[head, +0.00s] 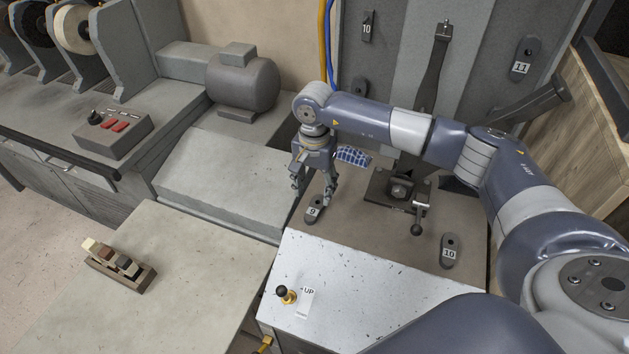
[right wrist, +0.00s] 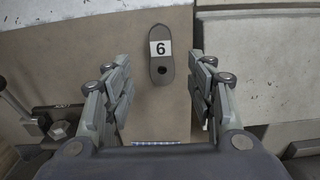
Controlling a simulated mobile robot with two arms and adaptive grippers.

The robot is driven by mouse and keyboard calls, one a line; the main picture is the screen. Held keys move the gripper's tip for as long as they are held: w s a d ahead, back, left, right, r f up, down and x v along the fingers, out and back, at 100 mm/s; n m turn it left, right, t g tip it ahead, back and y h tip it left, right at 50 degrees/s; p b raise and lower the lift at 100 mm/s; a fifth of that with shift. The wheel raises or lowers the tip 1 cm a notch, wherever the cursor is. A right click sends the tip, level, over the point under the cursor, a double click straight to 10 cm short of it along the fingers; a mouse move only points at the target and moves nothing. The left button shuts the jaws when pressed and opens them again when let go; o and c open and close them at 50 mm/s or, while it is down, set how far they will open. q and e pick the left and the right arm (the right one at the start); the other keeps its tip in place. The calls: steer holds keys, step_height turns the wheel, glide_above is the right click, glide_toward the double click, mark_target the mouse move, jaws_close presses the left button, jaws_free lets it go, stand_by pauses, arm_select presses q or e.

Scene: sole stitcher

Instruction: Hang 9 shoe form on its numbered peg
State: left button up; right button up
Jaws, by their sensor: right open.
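The 9 shoe form (head: 314,212) is a small dark grey sole shape with a white label and a hole at one end. It lies flat on the brown bench surface. In the right wrist view the form (right wrist: 161,77) shows its label upside down, centred between my fingers. My right gripper (head: 313,193) is open and empty, pointing down over the form, with its fingers on either side. It also shows in the right wrist view (right wrist: 159,66). I see no peg marked 9; my arm covers part of the back panel. My left gripper is not in view.
The 10 shoe form (head: 449,252) lies on the bench at right. The 11 shoe form (head: 524,60) is on the upright panel, with a 10 marking (head: 367,28) to its left. A clamp stand (head: 398,188) and blue patterned item (head: 353,156) are near my gripper.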

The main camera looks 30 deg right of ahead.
mark_target(314, 208)
steer(key=f, duration=0.1)
steer(key=f+b, duration=0.1)
steer(key=shift+w+d+f, duration=0.1)
steer(key=shift+w+f, duration=0.1)
steer(key=shift+f, duration=0.2)
step_height(314, 208, down, 4)
steer(key=b, duration=0.3)
steer(key=shift+f+b, duration=0.3)
steer(key=shift+b, duration=0.1)
steer(key=shift+f, duration=0.2)
steer(key=shift+c, duration=0.5)
steer(key=c, duration=0.9)
jaws_close()
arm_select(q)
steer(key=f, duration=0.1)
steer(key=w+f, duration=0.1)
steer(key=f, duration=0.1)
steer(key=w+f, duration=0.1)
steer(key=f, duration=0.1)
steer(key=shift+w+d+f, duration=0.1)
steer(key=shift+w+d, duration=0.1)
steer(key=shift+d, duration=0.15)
arm_select(e)
steer(key=shift+r, duration=0.2)
